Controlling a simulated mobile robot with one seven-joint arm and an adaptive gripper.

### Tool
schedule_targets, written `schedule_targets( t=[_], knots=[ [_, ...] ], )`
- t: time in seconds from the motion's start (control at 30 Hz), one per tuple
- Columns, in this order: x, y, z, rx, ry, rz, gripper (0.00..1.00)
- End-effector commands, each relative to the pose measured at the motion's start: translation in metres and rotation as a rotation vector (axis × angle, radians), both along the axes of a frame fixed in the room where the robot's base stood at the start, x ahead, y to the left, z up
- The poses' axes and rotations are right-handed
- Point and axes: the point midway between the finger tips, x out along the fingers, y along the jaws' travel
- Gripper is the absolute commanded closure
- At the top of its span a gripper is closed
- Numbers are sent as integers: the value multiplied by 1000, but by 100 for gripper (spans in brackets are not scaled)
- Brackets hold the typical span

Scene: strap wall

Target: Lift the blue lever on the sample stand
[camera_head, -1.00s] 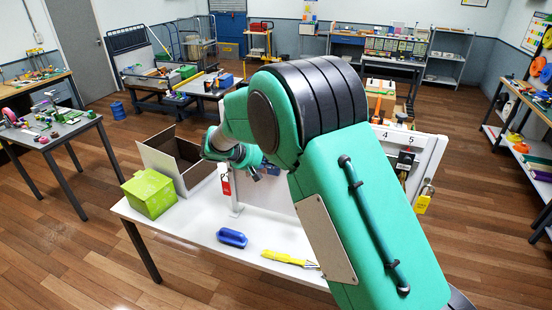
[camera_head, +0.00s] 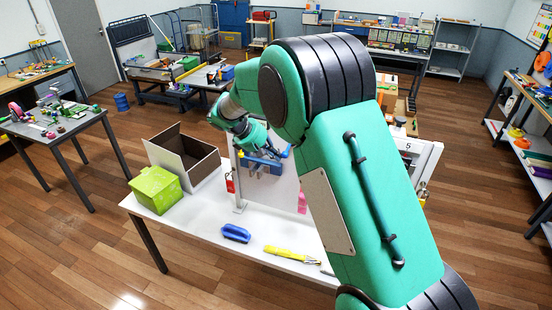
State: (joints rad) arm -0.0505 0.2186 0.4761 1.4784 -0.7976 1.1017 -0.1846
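A white upright panel (camera_head: 263,188) stands on the white table, and I take it as the sample stand. A blue bar-like part (camera_head: 262,164) shows at its upper edge; it may be the lever, but it is small and partly covered. My gripper (camera_head: 272,152) is at the top of the panel, just above or against the blue part. I cannot tell whether they touch. The fingers are too small and blurred to show whether they are open or shut. My arm hides the right part of the panel.
On the white table (camera_head: 201,226) are an open cardboard box (camera_head: 185,160), a green box (camera_head: 155,189), a blue brush-like object (camera_head: 236,233) and a yellow tool (camera_head: 291,255). A red tag (camera_head: 230,182) hangs at the panel's left edge, and a pink item (camera_head: 302,203) shows near its right.

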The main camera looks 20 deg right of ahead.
Motion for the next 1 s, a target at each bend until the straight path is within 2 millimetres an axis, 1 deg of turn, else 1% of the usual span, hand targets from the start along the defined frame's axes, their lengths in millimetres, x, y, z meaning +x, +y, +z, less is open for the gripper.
schedule_targets(
  t=[0.1, 0.3, 1.0],
  knots=[
    [0, -2, 8, -1, 1, -1, 100],
    [1, -3, 15, -1, 1, -1, 100],
    [3, -3, 22, -2, -2, -1, 100]
  ],
)
